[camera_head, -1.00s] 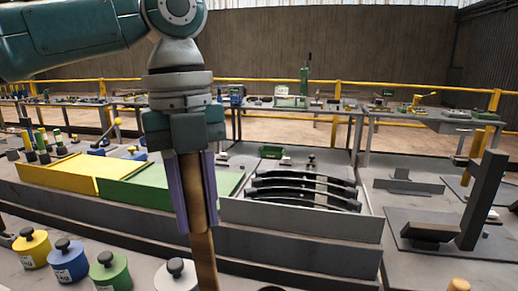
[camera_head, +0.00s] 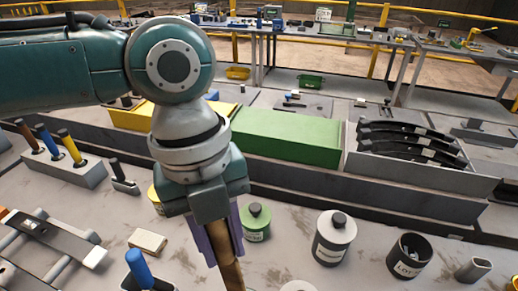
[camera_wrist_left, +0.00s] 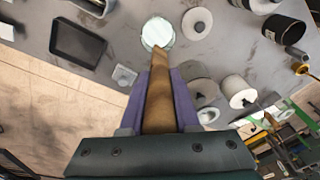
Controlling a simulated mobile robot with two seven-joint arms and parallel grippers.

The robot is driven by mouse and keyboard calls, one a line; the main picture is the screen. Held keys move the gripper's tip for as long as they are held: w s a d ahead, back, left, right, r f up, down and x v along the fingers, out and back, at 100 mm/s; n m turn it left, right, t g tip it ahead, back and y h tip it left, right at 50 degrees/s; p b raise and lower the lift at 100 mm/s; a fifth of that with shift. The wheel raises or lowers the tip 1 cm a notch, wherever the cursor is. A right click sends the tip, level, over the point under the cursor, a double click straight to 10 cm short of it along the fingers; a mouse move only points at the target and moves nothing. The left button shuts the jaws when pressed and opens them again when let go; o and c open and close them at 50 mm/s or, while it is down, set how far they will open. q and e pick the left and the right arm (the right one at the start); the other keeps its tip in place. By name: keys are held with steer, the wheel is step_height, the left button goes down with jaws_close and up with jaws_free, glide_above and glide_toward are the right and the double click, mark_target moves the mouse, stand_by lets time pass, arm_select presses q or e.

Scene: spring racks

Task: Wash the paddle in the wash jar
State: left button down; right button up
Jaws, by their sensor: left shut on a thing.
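My left gripper (camera_head: 218,240) is shut on the brown wooden paddle (camera_head: 233,274), which hangs down and leaves the bottom edge of the head view. In the left wrist view the paddle (camera_wrist_left: 158,95) runs between the purple fingers of my left gripper (camera_wrist_left: 157,110). Its far end overlaps the near rim of a round jar with a pale, glassy top (camera_wrist_left: 157,30), perhaps the wash jar. I cannot tell whether the tip is inside it or above it. My right gripper is not in view.
A green lidded jar (camera_head: 256,224), a white jar with a black knob (camera_head: 334,240) and a black labelled cup (camera_head: 408,258) stand nearby. A rack with colored handles (camera_head: 72,172) is at left. A dark tray (camera_wrist_left: 78,43) lies near the pale-topped jar.

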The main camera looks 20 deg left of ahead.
mark_target(224, 260)
arm_select(q)
steer(key=shift+w+f+b, duration=0.1)
steer(key=shift+f+b, duration=0.45)
steer(key=shift+f, duration=0.1)
steer(key=f+b, duration=0.4)
steer(key=shift+w+a, duration=0.15)
steer(key=shift+a, duration=0.1)
step_height(224, 260, down, 9)
steer(key=d+b, duration=0.1)
steer(key=b, duration=0.5)
steer(key=shift+s, duration=0.4)
steer(key=shift+d, duration=0.1)
